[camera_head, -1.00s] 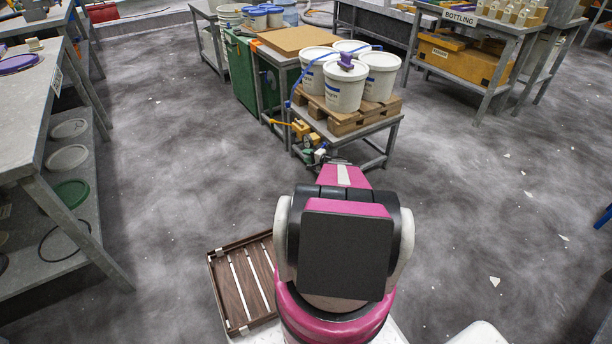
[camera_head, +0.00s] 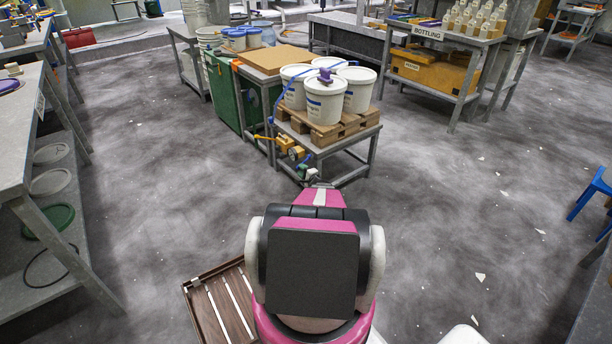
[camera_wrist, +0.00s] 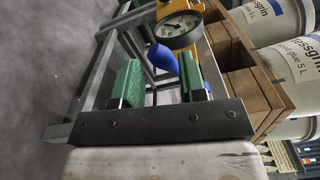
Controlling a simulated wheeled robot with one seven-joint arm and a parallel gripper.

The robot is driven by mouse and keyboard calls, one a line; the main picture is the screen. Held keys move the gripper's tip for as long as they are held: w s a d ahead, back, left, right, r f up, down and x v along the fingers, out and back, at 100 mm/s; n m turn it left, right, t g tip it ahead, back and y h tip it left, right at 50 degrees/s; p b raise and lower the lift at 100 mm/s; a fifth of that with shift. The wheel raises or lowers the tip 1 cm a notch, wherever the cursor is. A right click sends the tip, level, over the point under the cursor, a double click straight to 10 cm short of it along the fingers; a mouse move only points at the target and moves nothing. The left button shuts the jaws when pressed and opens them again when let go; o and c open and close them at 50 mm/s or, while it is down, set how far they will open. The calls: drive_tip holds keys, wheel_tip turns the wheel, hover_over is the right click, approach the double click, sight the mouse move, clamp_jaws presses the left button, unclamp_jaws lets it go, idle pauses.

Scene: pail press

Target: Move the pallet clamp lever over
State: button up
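The pallet clamp shows in the head view as a yellow body (camera_head: 283,143) with a round gauge (camera_head: 297,153) at the near left corner of the wooden pallet (camera_head: 330,133). A blue lever handle (camera_wrist: 164,58) points toward my gripper just below the gauge. My gripper (camera_wrist: 160,76) is open, its green fingers apart with the blue handle showing between their tips, nearer the right finger. Contact cannot be told. In the head view my arm hides most of the gripper.
White pails (camera_head: 325,100) stand on the pallet, with a blue strap (camera_head: 285,82) and a purple piece (camera_head: 325,76) on top. The pallet rests on a grey metal stand (camera_head: 345,150). A green cabinet (camera_head: 222,95) adjoins at left. A brown slatted tray (camera_head: 222,305) lies beside my base.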

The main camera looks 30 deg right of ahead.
drive_tip(key=shift+w, duration=1.25)
drive_tip(key=shift+s+a+f, duration=0.1)
drive_tip(key=shift+s, duration=0.1)
drive_tip(key=c, duration=0.4)
drive_tip(key=shift+s+a+r, duration=0.1)
drive_tip(key=shift+a+r, duration=0.05)
drive_tip(key=shift+r, duration=0.5)
drive_tip(key=shift+a+r, duration=0.15)
drive_tip(key=shift+r, duration=0.45)
drive_tip(key=shift+c, duration=0.6)
drive_tip(key=shift+r, duration=1.3)
